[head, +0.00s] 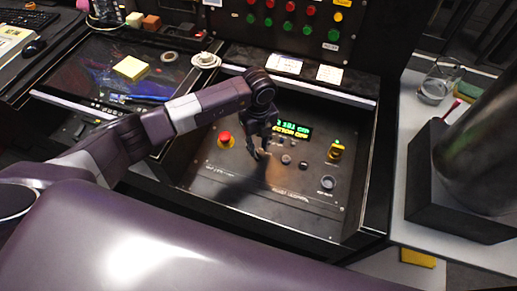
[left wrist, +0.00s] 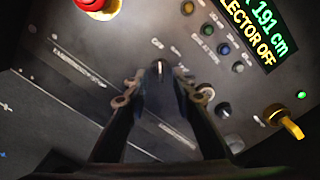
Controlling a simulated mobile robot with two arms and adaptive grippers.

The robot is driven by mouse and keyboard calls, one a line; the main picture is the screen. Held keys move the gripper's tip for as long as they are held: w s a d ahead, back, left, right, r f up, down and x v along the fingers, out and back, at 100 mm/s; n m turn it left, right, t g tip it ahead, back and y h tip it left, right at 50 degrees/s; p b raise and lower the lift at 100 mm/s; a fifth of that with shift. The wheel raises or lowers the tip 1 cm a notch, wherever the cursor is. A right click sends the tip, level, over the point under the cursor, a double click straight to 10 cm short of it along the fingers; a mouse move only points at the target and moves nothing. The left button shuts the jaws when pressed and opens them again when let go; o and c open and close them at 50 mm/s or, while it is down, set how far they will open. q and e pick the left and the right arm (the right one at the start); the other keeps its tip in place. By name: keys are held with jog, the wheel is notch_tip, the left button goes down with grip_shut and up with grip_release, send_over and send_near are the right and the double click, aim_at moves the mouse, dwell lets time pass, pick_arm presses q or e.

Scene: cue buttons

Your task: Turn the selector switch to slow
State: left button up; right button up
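The control panel (head: 230,178) fills the middle of the head view. A small dark knob with a pale pointer line (left wrist: 158,74), seemingly the selector switch, shows in the left wrist view between my fingers; its labels are too small to read. My left gripper (head: 258,152) is over the panel, pointing down, and hides that knob in the head view. In the left wrist view my left gripper (left wrist: 161,92) is open, one finger on each side of the knob; I cannot tell whether they touch it. The display (left wrist: 255,32) reads "SELECTOR OFF". My right gripper is not in view.
A red mushroom button (head: 225,139) is left of the gripper. Several small buttons (left wrist: 223,48) lie close by.

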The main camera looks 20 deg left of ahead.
aim_at(259, 155)
pick_arm(q)
jog(key=shift+f, duration=1.4)
grip_shut()
jog(key=m+b, duration=0.3)
jog(key=m, duration=0.2)
jog(key=shift+f, duration=0.1)
jog(key=shift+m+b, duration=1.2)
jog(key=shift+m, duration=0.7)
